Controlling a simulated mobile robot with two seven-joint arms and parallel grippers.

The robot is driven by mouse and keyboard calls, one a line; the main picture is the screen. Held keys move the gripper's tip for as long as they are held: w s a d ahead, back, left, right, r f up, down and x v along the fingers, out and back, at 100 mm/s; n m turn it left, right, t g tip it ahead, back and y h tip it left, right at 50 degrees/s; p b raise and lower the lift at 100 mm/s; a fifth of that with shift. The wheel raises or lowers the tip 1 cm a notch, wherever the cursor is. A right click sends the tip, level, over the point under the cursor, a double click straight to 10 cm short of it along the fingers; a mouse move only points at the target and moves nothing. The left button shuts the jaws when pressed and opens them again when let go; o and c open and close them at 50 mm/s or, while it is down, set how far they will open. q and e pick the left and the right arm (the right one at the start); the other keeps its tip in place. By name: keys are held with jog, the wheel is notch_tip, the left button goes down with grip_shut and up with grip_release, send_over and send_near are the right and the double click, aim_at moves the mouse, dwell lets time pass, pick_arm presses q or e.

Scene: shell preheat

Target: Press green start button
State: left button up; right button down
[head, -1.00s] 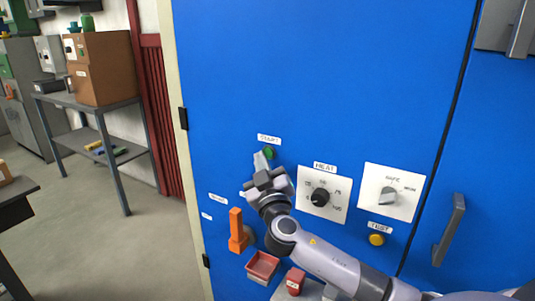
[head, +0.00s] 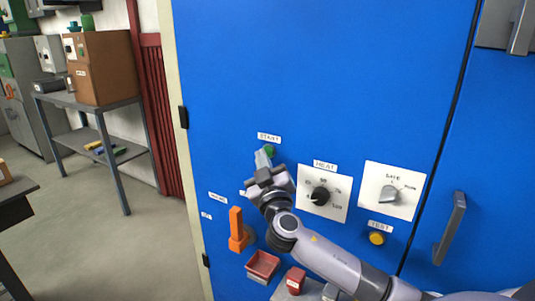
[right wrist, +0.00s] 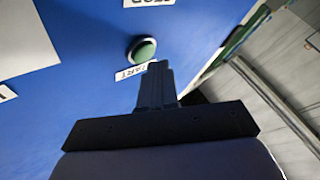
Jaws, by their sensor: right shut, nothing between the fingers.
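The green start button (head: 269,151) is on the blue cabinet panel, just under a START label (head: 269,137). It also shows in the right wrist view (right wrist: 142,50), round and green in a dark ring. My right gripper (head: 263,158) is shut and empty, its fingertips just left of and below the button in the head view. In the right wrist view its closed fingers (right wrist: 159,68) end close to the button, over part of the label. I cannot tell whether the tips touch the panel. My left gripper is not in view.
Right of the button are a black HEAT knob (head: 320,196), a grey selector knob (head: 389,194) and a yellow TEST button (head: 376,238). Below are an orange lever (head: 237,228) and a red tray (head: 263,264). A door handle (head: 450,228) sticks out at right.

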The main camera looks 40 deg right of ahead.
jog(key=shift+w+d+b, duration=0.25)
jog(key=shift+d+b, duration=0.1)
jog(key=shift+d, duration=0.25)
dwell(0.7)
dwell(0.4)
jog(key=shift+s+a, duration=0.35)
jog(key=shift+a, duration=0.45)
jog(key=shift+s+a+b, duration=0.15)
jog(key=shift+s+a, duration=0.15)
jog(key=shift+a, duration=0.45)
jog(key=shift+s+a+b, duration=0.1)
jog(key=shift+s+a, duration=0.25)
jog(key=shift+a, duration=0.45)
jog(key=shift+s+a+b, duration=0.15)
jog(key=shift+s+a, duration=0.15)
jog(key=shift+a, duration=0.45)
